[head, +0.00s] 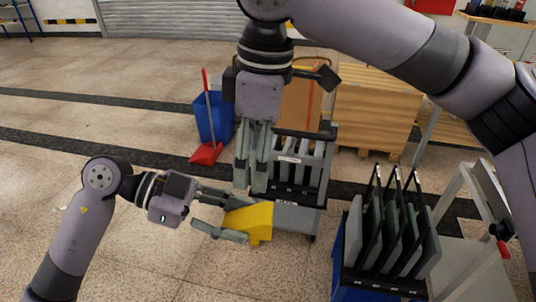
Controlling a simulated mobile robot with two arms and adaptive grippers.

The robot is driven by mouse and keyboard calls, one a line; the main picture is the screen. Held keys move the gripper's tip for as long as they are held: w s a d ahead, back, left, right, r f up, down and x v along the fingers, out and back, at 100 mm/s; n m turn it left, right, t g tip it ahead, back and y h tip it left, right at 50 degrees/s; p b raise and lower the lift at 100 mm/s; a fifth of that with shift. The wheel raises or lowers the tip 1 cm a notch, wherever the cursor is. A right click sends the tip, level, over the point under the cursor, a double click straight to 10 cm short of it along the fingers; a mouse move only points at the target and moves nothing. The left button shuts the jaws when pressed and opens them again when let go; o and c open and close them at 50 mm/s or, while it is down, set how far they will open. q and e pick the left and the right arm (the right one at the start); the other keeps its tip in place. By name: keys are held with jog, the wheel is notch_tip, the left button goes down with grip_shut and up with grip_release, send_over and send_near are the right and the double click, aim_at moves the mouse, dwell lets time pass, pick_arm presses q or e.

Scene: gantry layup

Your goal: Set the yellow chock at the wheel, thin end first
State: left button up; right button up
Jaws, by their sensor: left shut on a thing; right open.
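The yellow chock (258,223) is held in the air by my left gripper (236,217), which is shut on it from the left. The chock is in front of a grey rack cart (297,217) with upright slots. A small dark wheel (312,238) shows at the cart's lower right corner; the cart's other wheels are hidden or unclear. I cannot tell whether the chock touches the cart or floor. My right gripper (252,188) is open and empty, pointing down above the chock, in front of the cart's left side, and hides part of it.
A blue bin (212,120) and a red dustpan (206,153) stand behind on the left. Wooden crates (375,115) stand behind the cart. A blue-based rack with grey panels (385,245) is at front right, beside a grey frame (455,185). The floor at left is clear.

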aim_at(268, 211)
jog(key=shift+h, duration=0.6)
jog(key=f, duration=0.3)
jog(key=s+d+f, duration=0.1)
jog(key=f, duration=0.3)
jog(key=s+d+f, duration=0.1)
jog(key=f, duration=0.2)
jog(key=shift+f, duration=0.35)
jog(key=shift+c, duration=0.4)
jog(key=shift+w, duration=0.1)
jog(key=c, duration=1.2)
pick_arm(q)
jog(key=o, duration=1.3)
pick_arm(e)
jog(key=shift+c, duration=0.8)
